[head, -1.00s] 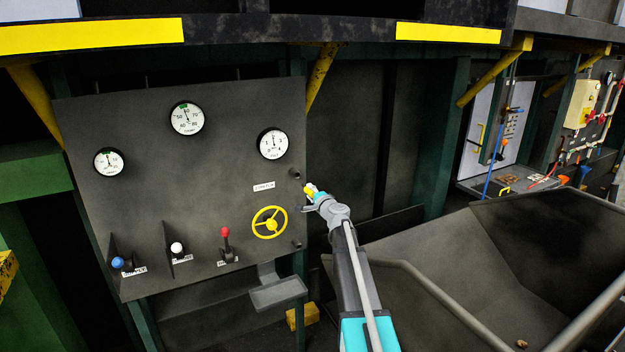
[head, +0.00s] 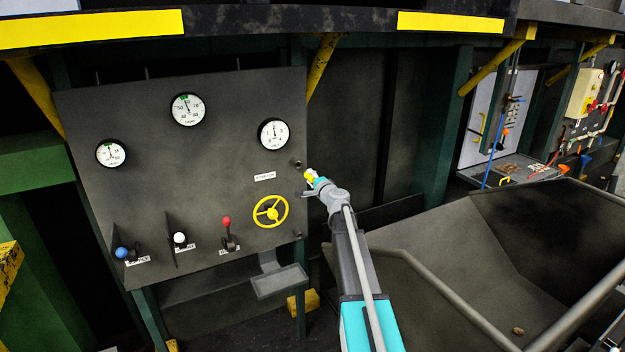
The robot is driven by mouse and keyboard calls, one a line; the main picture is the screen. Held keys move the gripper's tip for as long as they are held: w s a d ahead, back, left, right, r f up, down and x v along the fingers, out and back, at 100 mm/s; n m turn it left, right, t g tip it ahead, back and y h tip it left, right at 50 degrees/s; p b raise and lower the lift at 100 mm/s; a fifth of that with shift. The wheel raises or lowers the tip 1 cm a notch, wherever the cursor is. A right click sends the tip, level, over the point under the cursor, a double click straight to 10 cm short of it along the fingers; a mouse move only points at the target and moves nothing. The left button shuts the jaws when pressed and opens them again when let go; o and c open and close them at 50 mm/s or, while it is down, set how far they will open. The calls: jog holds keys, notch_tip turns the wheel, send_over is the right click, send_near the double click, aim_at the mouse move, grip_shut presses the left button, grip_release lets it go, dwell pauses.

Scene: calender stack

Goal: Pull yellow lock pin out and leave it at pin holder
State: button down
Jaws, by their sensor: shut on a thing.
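The yellow lock pin (head: 309,175) shows as a small yellow piece at the right edge of the dark control panel. My gripper (head: 312,181) reaches that edge from the lower right and is shut on the pin. The fingers and most of the pin are small and partly hidden, so I cannot tell how far the pin sits in the panel. A small dark fitting (head: 298,165) is on the panel edge just above and left of the gripper. I cannot make out for certain which part is the pin holder.
The panel (head: 200,150) carries gauges, a yellow handwheel (head: 270,212) close left of my gripper, and levers with blue, white and red knobs. A small grey shelf (head: 280,281) juts out below. A large grey trough (head: 450,260) fills the right side.

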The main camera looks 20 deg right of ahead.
jog(key=shift+w, duration=1.65)
jog(key=c, duration=1)
grip_release()
grip_shut()
